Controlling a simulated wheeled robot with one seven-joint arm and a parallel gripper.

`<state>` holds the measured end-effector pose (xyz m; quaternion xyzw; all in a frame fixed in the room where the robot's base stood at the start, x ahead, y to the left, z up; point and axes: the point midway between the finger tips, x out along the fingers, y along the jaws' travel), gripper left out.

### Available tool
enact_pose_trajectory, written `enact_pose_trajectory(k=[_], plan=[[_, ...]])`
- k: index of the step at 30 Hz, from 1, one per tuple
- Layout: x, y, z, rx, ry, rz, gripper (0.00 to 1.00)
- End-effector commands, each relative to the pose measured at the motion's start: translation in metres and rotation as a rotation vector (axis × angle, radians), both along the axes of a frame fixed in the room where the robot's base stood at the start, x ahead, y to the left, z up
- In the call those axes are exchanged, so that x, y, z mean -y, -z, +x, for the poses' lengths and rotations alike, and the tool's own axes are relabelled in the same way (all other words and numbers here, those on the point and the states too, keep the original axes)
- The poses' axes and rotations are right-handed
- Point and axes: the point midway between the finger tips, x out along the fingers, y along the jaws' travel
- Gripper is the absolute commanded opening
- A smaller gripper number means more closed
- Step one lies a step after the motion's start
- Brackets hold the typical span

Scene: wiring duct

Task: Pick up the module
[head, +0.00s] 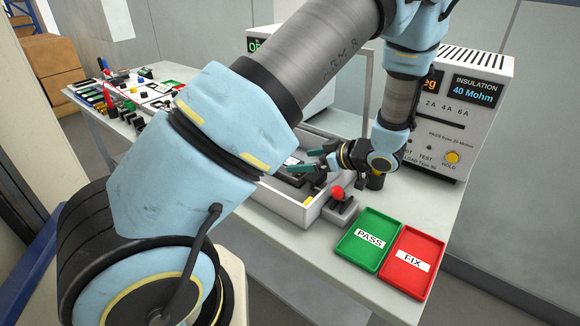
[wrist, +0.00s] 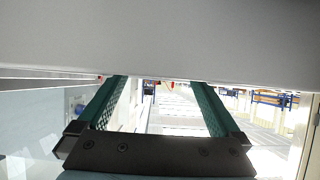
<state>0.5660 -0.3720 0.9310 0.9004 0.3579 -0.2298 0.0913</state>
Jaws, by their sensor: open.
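My gripper (head: 308,161) is at the grey open-topped case (head: 268,198) on the bench, its two green fingers pointing left. The fingers are spread with nothing seen between them; the wrist view shows the gap (wrist: 160,85) too. A dark part with a white label (head: 291,161) shows in the case beside the fingertips. I cannot tell whether it is the module, or whether the fingers touch it. My arm hides much of the case. In the wrist view a plain grey surface (wrist: 160,38) fills the top, and no module can be made out.
A green PASS tray (head: 366,256) and a red FIX tray (head: 402,284) lie at the bench's front right. A red knob (head: 337,192) stands by the case. A tester (head: 450,120) stands behind my gripper. Several small parts and tools (head: 115,105) cover the far left.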

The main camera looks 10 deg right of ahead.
Motion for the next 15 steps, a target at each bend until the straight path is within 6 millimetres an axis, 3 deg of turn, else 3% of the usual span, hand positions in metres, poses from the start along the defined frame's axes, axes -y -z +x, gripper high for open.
enact_pose_trajectory(k=[7,15], plan=[[-0.019,0.016,0.019,0.0,-0.001,0.003,1.0],[-0.023,0.022,0.024,-0.001,0.0,-0.001,1.0]])
